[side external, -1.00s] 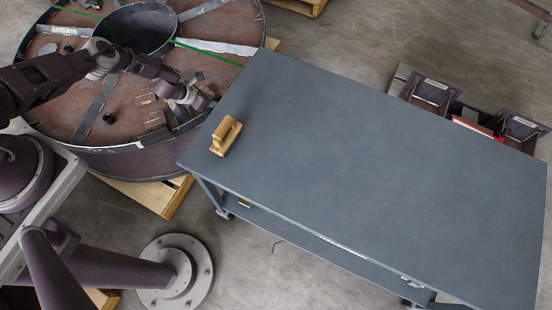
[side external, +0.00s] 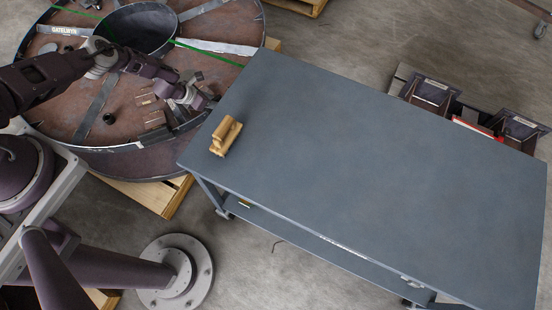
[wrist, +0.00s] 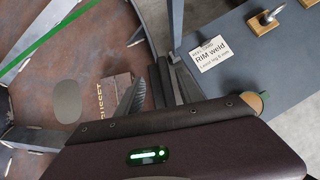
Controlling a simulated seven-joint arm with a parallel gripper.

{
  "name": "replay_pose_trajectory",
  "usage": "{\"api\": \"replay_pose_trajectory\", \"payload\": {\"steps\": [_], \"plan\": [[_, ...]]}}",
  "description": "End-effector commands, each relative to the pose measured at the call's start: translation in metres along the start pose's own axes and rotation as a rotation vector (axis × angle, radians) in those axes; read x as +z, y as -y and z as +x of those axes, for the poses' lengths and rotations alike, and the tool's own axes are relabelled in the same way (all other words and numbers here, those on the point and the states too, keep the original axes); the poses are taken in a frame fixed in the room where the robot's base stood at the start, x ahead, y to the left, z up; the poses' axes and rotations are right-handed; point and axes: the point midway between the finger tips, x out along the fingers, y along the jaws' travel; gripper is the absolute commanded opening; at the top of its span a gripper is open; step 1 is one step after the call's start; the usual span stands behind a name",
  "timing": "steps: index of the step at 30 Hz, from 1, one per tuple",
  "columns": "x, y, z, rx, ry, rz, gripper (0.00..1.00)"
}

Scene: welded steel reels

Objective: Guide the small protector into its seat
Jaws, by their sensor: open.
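My gripper (side external: 205,101) is at the reel's near-right rim in the side view, beside the table corner. In the wrist view its two dark fingers (wrist: 158,88) stand apart, open, with nothing clearly held between them. The large rusty steel reel (side external: 95,150) lies flat, with spokes and a central drum. In the wrist view a patch marked GUSSET (wrist: 114,97) lies left of the fingers, and a grey oval (wrist: 67,101) is further left. I cannot make out which piece is the small protector, nor its seat.
A grey table (side external: 370,170) stands right of the reel, mostly bare. A wooden block with a handle (side external: 225,136) sits near its left corner. A RIM weld card (wrist: 209,54) shows right of the fingers. Dark bins (side external: 430,92) stand behind the table.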

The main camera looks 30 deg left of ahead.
Motion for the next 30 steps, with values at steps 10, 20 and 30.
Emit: {"api": "replay_pose_trajectory", "payload": {"steps": [10, 20, 30], "plan": [[0.000, -0.001, -0.011, 0.000, 0.001, -0.001, 0.44], [0.000, 0.000, -0.021, 0.000, 0.000, 0.001, 0.44], [0.000, 0.000, -0.031, 0.000, 0.001, 0.000, 0.44]]}}
